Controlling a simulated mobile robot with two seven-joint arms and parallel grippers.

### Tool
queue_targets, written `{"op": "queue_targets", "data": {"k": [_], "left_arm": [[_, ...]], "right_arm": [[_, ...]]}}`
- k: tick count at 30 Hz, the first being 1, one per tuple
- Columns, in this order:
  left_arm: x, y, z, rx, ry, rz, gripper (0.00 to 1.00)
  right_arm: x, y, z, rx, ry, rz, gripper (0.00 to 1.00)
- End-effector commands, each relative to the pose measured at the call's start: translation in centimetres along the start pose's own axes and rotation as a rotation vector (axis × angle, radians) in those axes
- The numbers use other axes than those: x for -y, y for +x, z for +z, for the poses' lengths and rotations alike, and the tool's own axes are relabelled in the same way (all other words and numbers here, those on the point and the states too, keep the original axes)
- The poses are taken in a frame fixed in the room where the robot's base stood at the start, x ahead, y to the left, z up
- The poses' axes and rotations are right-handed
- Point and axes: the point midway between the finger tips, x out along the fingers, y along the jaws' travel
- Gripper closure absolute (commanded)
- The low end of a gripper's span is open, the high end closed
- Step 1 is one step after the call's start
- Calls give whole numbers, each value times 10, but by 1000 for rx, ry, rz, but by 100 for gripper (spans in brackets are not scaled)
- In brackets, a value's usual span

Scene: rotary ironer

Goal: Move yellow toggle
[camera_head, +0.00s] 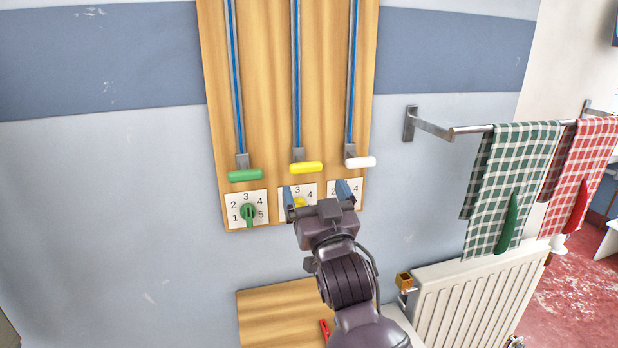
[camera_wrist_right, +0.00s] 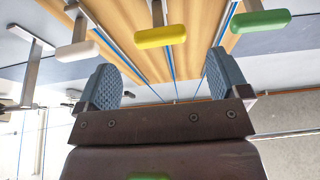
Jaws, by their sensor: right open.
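A yellow handle (camera_head: 306,168) sits at the lower end of the middle blue-striped rail on a wooden board. It also shows in the right wrist view (camera_wrist_right: 160,36), beyond and between the fingers. Below it, a yellow knob (camera_head: 299,202) on a numbered dial plate is partly hidden by my right gripper. My right gripper (camera_head: 317,191) is open and empty, its blue fingers spread below the yellow handle and in front of the dial plates. In the right wrist view the open fingers (camera_wrist_right: 163,80) hold nothing. My left gripper is in neither view.
A green handle (camera_head: 245,175) and a white handle (camera_head: 360,162) flank the yellow one. A green knob (camera_head: 249,213) is at lower left. A towel rail (camera_head: 470,129) with checked towels and a radiator (camera_head: 480,298) stand to the right.

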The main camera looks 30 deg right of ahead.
Motion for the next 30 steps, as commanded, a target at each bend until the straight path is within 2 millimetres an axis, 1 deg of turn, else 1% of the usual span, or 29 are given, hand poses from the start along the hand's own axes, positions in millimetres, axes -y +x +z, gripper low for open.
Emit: {"op": "queue_targets", "data": {"k": [1, 3, 7, 25, 28, 29, 30], "left_arm": [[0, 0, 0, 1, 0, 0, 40], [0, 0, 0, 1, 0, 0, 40], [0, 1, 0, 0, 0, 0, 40], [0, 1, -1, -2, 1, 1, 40], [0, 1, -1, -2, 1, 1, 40], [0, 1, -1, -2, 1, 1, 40], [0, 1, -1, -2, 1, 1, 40]], "right_arm": [[0, -7, 2, 3, 0, 0, 6], [0, -13, 1, 2, 0, 0, 6], [0, -19, 1, 2, 0, 0, 6], [0, -21, 1, 3, 0, 0, 6], [-2, -26, 10, 40, -6, -1, 6], [-4, -30, 15, 66, -9, -1, 6], [-6, -36, 25, 111, -15, -2, 6]]}}
